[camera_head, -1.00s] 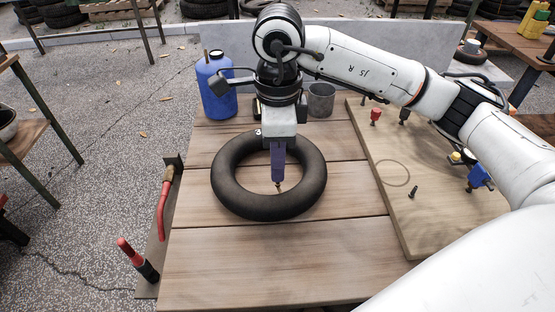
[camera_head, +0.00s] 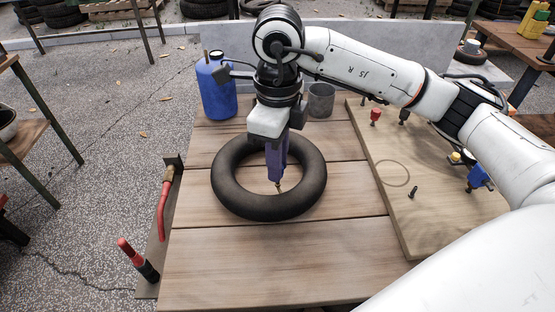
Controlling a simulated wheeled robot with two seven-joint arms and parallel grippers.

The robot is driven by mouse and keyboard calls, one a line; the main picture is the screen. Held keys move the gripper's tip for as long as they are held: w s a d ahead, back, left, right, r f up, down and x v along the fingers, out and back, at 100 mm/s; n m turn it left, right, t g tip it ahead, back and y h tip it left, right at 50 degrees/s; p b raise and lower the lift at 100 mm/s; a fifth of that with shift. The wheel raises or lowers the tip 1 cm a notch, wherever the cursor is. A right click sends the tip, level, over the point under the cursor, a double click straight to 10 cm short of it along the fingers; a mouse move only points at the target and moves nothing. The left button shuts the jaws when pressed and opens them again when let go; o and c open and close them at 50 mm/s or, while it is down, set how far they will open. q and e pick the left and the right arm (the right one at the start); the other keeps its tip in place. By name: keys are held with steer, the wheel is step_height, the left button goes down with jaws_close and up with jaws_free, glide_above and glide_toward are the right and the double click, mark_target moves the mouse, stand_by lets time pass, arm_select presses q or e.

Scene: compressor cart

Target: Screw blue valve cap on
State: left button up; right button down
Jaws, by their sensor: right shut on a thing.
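A black inner tube (camera_head: 232,190) lies flat on the wooden table. A small brass-coloured valve stem (camera_head: 279,188) shows inside its ring, right below my fingertips. My right gripper (camera_head: 278,178) points straight down over the ring's opening, with its purple-blue fingers shut at the top of the stem. The blue valve cap is not distinct there; the fingers hide what they grip, and I take it to be the cap. I cannot tell how far it sits on the stem. My left gripper is out of view.
A blue bottle (camera_head: 217,92) and a grey cup (camera_head: 321,101) stand behind the tube. A wooden board (camera_head: 400,215) at right holds a red piece (camera_head: 375,116), a blue piece (camera_head: 478,177) and dark small parts. A red-handled hose (camera_head: 163,205) is at the left edge. The front table is clear.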

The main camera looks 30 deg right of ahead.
steer(key=m, duration=0.2)
steer(key=shift+m, duration=0.4)
steer(key=c, duration=1.6)
jaws_free()
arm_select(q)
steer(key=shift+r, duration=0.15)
arm_select(e)
steer(key=shift+r, duration=0.5)
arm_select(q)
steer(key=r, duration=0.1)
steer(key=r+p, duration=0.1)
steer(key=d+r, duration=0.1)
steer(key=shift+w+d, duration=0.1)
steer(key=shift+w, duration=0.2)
arm_select(e)
step_height(320, 180, up, 9)
steer(key=shift+r, duration=0.2)
